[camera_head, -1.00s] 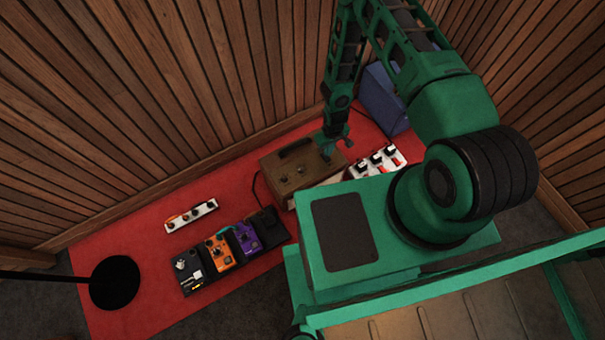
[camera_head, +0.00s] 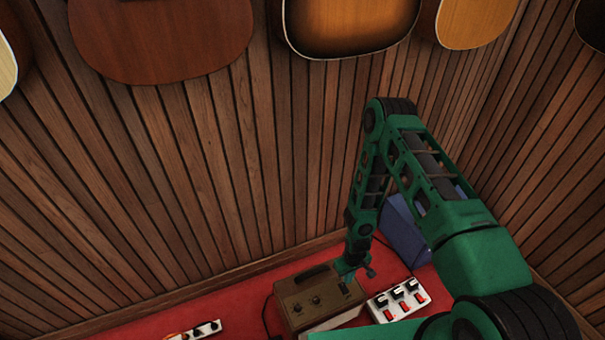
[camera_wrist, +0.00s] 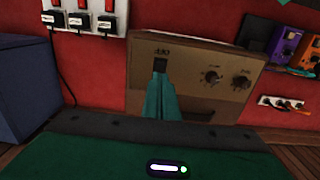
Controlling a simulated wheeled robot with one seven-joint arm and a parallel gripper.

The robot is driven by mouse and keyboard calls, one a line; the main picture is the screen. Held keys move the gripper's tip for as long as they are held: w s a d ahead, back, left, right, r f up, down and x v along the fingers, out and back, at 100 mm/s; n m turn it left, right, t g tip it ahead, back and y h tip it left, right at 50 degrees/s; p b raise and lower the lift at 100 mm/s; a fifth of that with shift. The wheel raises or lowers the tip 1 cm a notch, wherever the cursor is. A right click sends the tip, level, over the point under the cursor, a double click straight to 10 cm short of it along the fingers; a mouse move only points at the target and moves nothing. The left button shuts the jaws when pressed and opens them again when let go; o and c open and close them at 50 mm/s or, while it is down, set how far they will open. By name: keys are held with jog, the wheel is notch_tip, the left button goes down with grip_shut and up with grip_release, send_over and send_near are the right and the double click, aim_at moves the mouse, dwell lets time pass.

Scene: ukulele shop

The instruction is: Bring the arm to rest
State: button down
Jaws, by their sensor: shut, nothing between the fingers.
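My gripper (camera_head: 345,287) hangs at the right end of a brown box with knobs (camera_head: 310,303), at the end of my green arm. In the wrist view my green fingers (camera_wrist: 162,95) are closed together with nothing between them. Their tips appear just in front of a small dark switch (camera_wrist: 160,66) on the panel of the brown box (camera_wrist: 205,85). I cannot tell whether they touch it. The arm is bent at a high elbow and reaches down to the box.
A white pedal strip (camera_head: 398,300) with red switches lies right of the box. A blue wedge-shaped case (camera_head: 407,230) stands behind it. All are on a red mat (camera_head: 240,297) by slatted wood walls. Guitars (camera_head: 160,35) hang above. Purple (camera_wrist: 285,45) and orange pedals (camera_wrist: 308,62) show in the wrist view.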

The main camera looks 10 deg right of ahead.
jog(key=w+d+r+m+h, duration=0.15)
jog(key=d+r, duration=0.25)
jog(key=r, duration=0.5)
jog(key=w+d+r, duration=0.3)
jog(key=d+r, duration=0.1)
jog(key=r, duration=0.6)
jog(key=w+d+r+m, duration=0.15)
jog(key=d+r, duration=0.25)
jog(key=r, duration=0.5)
jog(key=s+d+r+m, duration=0.1)
jog(key=s+d+r, duration=0.2)
jog(key=r, duration=0.6)
jog(key=s+d+r+m, duration=0.1)
jog(key=s+d+r, duration=0.2)
jog(key=r, duration=0.6)
jog(key=s+r+m+y, duration=0.1)
jog(key=s+r+m, duration=0.1)
jog(key=s+r, duration=0.6)
jog(key=s+r+m, duration=0.3)
jog(key=s+r, duration=0.4)
jog(key=s, duration=0.8)
jog(key=shift+s+a+r+y, duration=0.2)
jog(key=shift+a+r+y, duration=0.05)
jog(key=shift+r+y, duration=0.1)
